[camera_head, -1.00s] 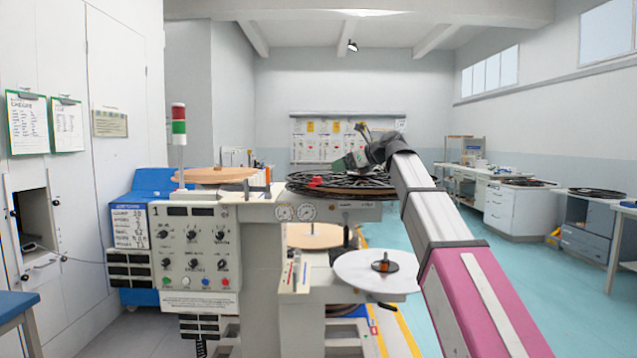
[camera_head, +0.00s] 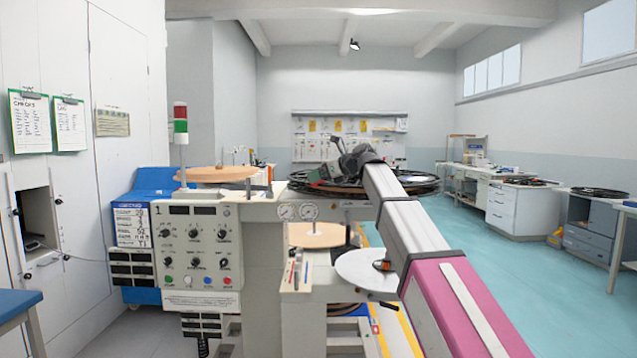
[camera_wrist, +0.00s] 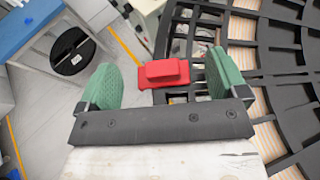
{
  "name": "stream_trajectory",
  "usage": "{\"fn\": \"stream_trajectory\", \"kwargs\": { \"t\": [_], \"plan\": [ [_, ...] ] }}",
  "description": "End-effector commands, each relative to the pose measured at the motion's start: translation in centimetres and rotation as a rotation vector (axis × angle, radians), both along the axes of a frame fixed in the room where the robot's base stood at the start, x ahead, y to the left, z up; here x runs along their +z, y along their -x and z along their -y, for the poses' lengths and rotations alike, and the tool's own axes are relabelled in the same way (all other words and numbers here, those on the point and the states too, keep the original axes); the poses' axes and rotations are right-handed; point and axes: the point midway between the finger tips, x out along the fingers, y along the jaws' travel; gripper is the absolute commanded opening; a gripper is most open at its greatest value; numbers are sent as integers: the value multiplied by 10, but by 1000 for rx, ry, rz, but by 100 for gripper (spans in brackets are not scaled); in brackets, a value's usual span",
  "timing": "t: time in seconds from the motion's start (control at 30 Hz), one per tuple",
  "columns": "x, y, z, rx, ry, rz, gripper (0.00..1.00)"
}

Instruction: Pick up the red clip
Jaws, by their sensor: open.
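The red clip (camera_wrist: 166,73) lies at the edge of a black spoked reel (camera_wrist: 270,50) in the wrist view. It sits between the two green finger pads of my gripper (camera_wrist: 164,82), with a gap visible on both sides. My gripper is open and holds nothing. In the head view my gripper (camera_head: 322,174) is over the left part of the black reel (camera_head: 410,184) on top of the machine.
The machine's control panel (camera_head: 195,250) stands left of the reel. A wooden disc (camera_head: 215,174) lies on top at the left. A white disc (camera_head: 362,268) sits lower, below my arm. Open floor (camera_head: 470,250) lies to the right.

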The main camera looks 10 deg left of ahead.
Motion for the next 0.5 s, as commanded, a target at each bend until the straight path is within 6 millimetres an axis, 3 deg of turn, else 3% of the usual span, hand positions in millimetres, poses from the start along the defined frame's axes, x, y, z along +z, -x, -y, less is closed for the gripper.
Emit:
{"fn": "stream_trajectory", "kwargs": {
  "t": [0.13, 0.17, 0.3, 0.5],
  "plan": [
    [0, 0, 1, 0, 0, 0, 92],
    [0, 0, 1, 0, 0, 0, 85],
    [0, 0, 1, 0, 0, 0, 39],
    [0, 0, 1, 0, 1, 0, 35]
  ]
}}
